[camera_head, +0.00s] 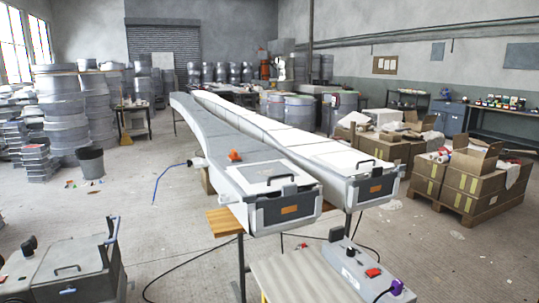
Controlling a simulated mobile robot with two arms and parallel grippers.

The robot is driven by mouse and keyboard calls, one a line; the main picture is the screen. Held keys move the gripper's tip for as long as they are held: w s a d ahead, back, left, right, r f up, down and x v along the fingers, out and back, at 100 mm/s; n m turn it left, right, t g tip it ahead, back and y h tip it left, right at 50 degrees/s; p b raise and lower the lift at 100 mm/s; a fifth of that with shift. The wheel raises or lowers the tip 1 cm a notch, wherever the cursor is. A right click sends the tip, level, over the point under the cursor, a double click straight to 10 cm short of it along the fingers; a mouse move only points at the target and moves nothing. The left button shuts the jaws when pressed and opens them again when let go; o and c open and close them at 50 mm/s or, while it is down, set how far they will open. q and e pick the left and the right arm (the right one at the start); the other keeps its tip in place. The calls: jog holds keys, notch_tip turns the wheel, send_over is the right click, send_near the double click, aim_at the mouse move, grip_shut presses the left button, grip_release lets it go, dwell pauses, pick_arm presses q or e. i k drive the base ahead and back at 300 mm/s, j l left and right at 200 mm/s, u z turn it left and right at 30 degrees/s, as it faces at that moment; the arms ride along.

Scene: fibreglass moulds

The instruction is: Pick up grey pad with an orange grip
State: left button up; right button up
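A small orange grip (234,155) stands on the upper surface of the left long grey mould (208,134), just behind the pale lidded panel at its near end. Any grey pad under the grip is too small and too close in colour to the mould to make out. Neither my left gripper nor my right gripper shows in the head view.
A white long mould (290,141) lies beside the grey one. Wooden planks (225,221) and metal legs are under the near ends. A grey case (62,268) is at the lower left. Cardboard boxes (470,180) stand at right. Cables cross the floor; open floor lies left.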

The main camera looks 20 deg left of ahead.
aim_at(234, 157)
jog(key=i+j+z, duration=0.1)
jog(key=j, duration=0.25)
jog(key=i+j+z, duration=0.1)
jog(key=i+j, duration=0.15)
jog(key=j, duration=0.15)
jog(key=i+j+z, duration=0.1)
jog(key=j, duration=0.3)
jog(key=i+j+z, duration=0.1)
jog(key=j, duration=0.3)
jog(key=i+j+z, duration=0.1)
jog(key=i+j, duration=0.15)
jog(key=j, duration=0.2)
jog(key=i+j+z, duration=0.15)
jog(key=j, duration=0.3)
